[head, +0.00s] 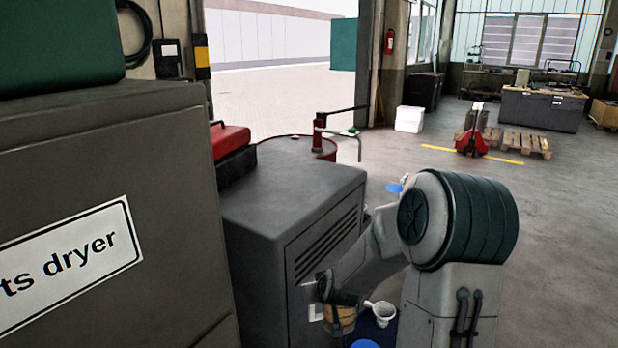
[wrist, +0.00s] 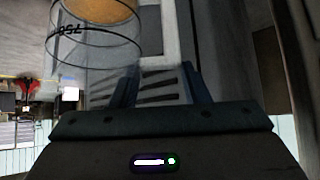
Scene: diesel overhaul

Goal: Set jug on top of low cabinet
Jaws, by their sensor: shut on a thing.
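The jug (head: 342,321) is a clear vessel with amber liquid, low in front of the cabinet's vented side in the head view. In the wrist view the jug (wrist: 95,35) shows at the upper left, with a dark volume mark on its wall. My gripper (head: 335,297) is shut on the jug, seemingly by its white handle (wrist: 172,35), between the fingers (wrist: 158,85). The exact contact is partly hidden. The low cabinet (head: 280,200) is dark grey with a flat, mostly bare top. The jug is below the level of that top.
A taller parts dryer (head: 110,220) stands at left. A red case (head: 230,140) and red drum (head: 298,148) are behind the low cabinet. A white funnel (head: 382,310) is just right of the jug, above a blue surface. Open floor lies to the right.

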